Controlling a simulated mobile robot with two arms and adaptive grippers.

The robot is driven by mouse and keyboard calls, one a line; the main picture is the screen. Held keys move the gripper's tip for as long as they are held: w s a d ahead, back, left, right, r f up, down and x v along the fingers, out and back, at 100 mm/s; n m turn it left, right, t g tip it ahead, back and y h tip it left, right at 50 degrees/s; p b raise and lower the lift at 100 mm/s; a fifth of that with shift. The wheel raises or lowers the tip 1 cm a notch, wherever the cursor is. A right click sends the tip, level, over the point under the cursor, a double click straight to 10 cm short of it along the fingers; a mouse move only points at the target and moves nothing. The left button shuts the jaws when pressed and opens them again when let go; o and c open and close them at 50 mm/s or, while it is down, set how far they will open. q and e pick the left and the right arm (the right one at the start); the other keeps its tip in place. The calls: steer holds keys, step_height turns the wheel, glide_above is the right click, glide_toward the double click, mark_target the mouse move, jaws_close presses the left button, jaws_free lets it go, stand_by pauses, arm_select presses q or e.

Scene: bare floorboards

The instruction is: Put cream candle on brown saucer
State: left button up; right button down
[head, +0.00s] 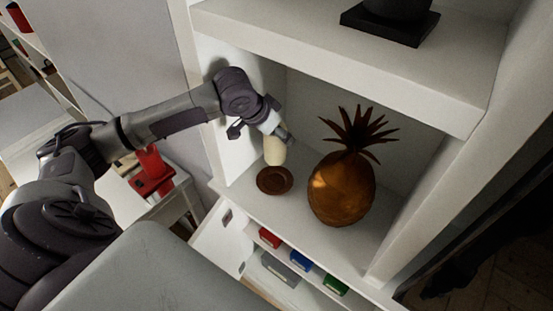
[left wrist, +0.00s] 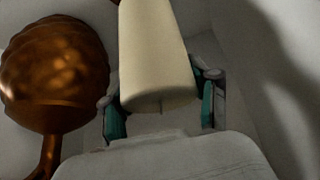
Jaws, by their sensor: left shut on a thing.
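The cream candle (head: 274,152) is held upright by my left gripper (head: 284,137) inside the white shelf compartment. In the left wrist view the candle (left wrist: 153,55) stands between the two teal-padded fingers (left wrist: 160,112), which are shut on it. The brown saucer (head: 275,180) lies flat on the shelf near its front left edge. In the head view the candle's lower end appears just above the saucer's back part. A small gap seems to show between them, but I cannot tell its exact depth. My right gripper is not in view.
A bronze pineapple ornament (head: 341,190) stands right of the saucer and also shows in the left wrist view (left wrist: 55,75). An upper shelf (head: 330,62) overhangs the compartment. Coloured boxes (head: 301,261) lie on the shelf below. A red object (head: 151,172) stands at left.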

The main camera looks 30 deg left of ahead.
mark_target(278, 149)
arm_select(q)
steer(key=f, duration=0.1)
steer(key=s+f, duration=0.1)
steer(key=d+f+p, duration=0.1)
steer(key=f, duration=0.1)
steer(key=shift+s, duration=0.35)
steer(key=f, duration=0.3)
steer(key=f+p, duration=0.1)
steer(key=shift+w+a+f, duration=0.15)
steer(key=shift+w+a, duration=0.15)
steer(key=shift+w, duration=0.1)
steer(key=shift+f, duration=0.35)
steer(key=shift+s+d, duration=0.1)
steer(key=shift+s, duration=0.05)
steer(key=o, duration=1.4)
steer(key=shift+f, duration=0.15)
steer(key=b+v, duration=0.1)
steer(key=v, duration=1.1)
steer(key=shift+b, duration=0.4)
